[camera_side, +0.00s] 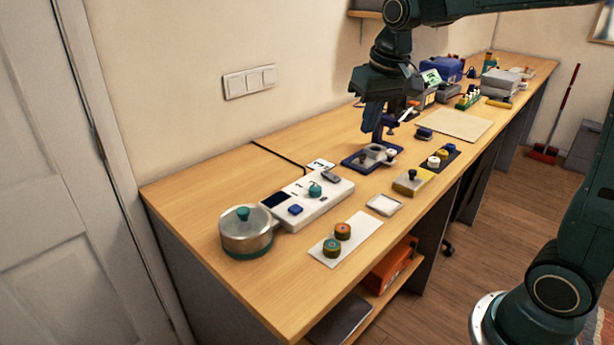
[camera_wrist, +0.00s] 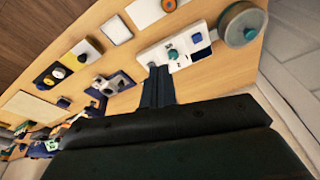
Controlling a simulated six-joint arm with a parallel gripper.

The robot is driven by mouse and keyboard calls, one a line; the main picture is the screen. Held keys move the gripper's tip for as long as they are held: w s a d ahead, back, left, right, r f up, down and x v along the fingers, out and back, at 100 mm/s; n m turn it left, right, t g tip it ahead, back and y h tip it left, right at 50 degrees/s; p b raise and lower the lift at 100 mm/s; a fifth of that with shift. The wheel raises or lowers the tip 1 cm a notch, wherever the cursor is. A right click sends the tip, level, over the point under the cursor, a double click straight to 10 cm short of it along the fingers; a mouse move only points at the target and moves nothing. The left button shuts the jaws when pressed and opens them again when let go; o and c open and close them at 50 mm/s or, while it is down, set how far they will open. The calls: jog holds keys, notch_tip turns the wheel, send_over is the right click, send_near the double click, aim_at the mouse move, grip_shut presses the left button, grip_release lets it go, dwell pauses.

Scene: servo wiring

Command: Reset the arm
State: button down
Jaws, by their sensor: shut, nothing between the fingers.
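My gripper (camera_side: 374,132) hangs above the workbench (camera_side: 215,186), fingers pointing down, over the back of a dark blue fixture (camera_side: 358,163) in the side view. In the wrist view my gripper (camera_wrist: 159,72) has its two dark fingers together with nothing between them. The fixture also shows in the wrist view (camera_wrist: 123,86), left of the fingers. I cannot tell the exact height of the fingertips above the bench.
A white control box (camera_side: 322,206) and a round metal pot (camera_side: 246,232) stand at the near left. A white card (camera_side: 346,239) holds two round parts. A yellow-topped block (camera_side: 411,182), a small white tray (camera_side: 384,205) and a beige mat (camera_side: 454,124) lie along the bench. The wall is behind.

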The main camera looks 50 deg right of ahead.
jog(key=s+a+f+n+t, duration=0.1)
jog(key=s+a, duration=0.1)
jog(key=s, duration=0.8)
jog(key=s+a+f+n+t, duration=0.1)
jog(key=s+a+n+t, duration=0.1)
jog(key=s, duration=0.8)
jog(key=shift+a, duration=0.7)
jog(key=shift+s, duration=0.1)
